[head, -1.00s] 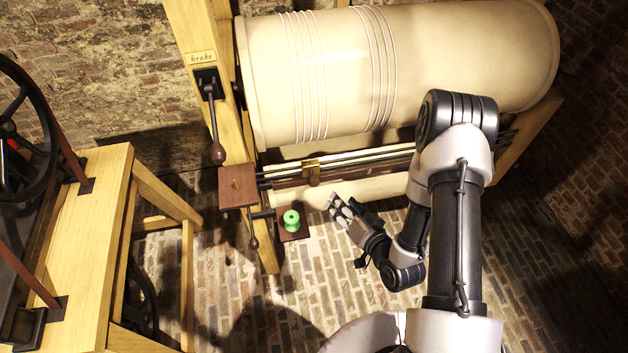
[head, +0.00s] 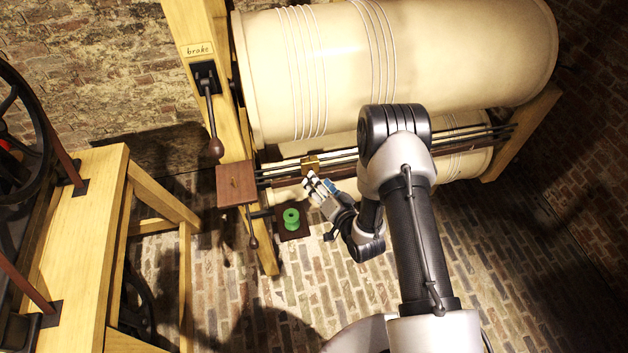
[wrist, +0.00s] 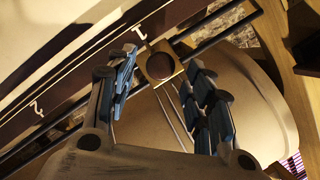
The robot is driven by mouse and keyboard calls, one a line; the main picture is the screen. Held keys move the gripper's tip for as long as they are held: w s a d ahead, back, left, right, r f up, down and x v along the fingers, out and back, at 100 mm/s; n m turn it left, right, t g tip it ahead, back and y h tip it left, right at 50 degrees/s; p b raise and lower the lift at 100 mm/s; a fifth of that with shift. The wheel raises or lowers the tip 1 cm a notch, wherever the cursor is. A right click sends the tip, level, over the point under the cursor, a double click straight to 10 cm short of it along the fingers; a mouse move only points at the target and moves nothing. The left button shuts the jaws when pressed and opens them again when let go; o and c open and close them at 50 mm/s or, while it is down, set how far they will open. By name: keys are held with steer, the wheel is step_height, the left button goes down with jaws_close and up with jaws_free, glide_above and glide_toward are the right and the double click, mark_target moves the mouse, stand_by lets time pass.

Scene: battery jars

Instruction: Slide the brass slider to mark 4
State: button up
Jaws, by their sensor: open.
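The brass slider (head: 311,164) sits on the dark rails below the large cream drum, toward their left end. In the wrist view the slider (wrist: 160,48) is a brass block with a round dark knob (wrist: 160,66), close to the white mark 1 (wrist: 139,32). Mark 2 (wrist: 36,108) is farther along the dark scale strip (wrist: 75,68). Mark 4 is not legible in either view. My gripper (head: 317,182) is open just below the slider. In the wrist view its fingertips (wrist: 163,68) frame the knob on both sides, seemingly without touching it.
The cream drum (head: 450,50) fills the space above the rails. A brake lever (head: 213,125) hangs on the wooden post at left. A wooden block (head: 236,185) ends the rails, with a green spool (head: 291,218) below. Brick floor (head: 480,260) is open at lower right.

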steer(key=shift+b+x, duration=0.3)
steer(key=shift+x, duration=1.6)
steer(key=shift+c, duration=0.5)
jaws_close()
